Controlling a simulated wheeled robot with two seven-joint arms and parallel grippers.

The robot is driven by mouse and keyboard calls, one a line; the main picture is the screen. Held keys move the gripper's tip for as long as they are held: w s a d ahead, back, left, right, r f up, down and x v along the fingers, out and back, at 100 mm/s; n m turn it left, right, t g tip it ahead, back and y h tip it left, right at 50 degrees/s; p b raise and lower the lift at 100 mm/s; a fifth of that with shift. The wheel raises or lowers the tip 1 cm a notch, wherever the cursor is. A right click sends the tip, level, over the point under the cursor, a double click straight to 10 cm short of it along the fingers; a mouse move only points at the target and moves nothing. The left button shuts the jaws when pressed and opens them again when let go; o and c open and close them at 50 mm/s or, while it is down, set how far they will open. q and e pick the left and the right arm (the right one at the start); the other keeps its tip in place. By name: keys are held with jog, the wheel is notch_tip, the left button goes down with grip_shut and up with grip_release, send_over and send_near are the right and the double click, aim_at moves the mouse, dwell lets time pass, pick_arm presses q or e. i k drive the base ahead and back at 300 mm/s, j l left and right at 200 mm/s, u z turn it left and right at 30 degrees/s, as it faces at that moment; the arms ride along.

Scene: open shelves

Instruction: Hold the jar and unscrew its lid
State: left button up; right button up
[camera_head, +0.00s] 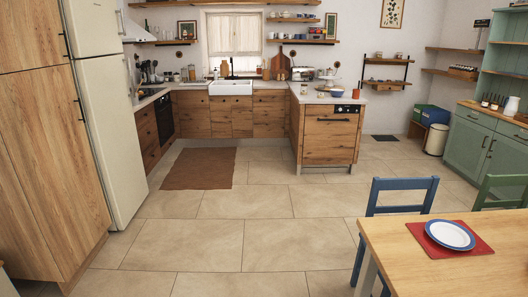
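No jar with a lid can be singled out with certainty from this distance. Small jar-like containers (490,103) stand on the green cabinet at the right, too small to make out their lids. More small containers (188,73) stand on the back counter left of the sink. Neither of my grippers shows in the head view, and no arm is in the picture.
Open tiled floor (200,245) lies ahead, with a brown rug (200,168) before the sink. A wooden table (400,262) with a plate (450,235) and blue chair (400,190) fill the lower right. A fridge (108,110) stands left; a counter peninsula (330,138) juts out centrally.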

aim_at(304, 90)
jog(key=i+j, duration=0.15)
jog(key=i, duration=0.85)
jog(key=i+j, duration=0.15)
jog(key=i, duration=0.85)
jog(key=i+z, duration=0.15)
jog(key=i, duration=0.45)
jog(key=i+z, duration=0.15)
jog(key=i, duration=0.45)
jog(key=i+j+z, duration=0.15)
jog(key=i, duration=0.4)
jog(key=i+j+z, duration=0.15)
jog(key=i, duration=0.45)
jog(key=i+l, duration=0.15)
jog(key=i, duration=0.3)
jog(key=i+l+u, duration=0.1)
jog(key=i, duration=0.3)
jog(key=i+l, duration=0.25)
jog(key=i, duration=0.2)
jog(key=u, duration=0.05)
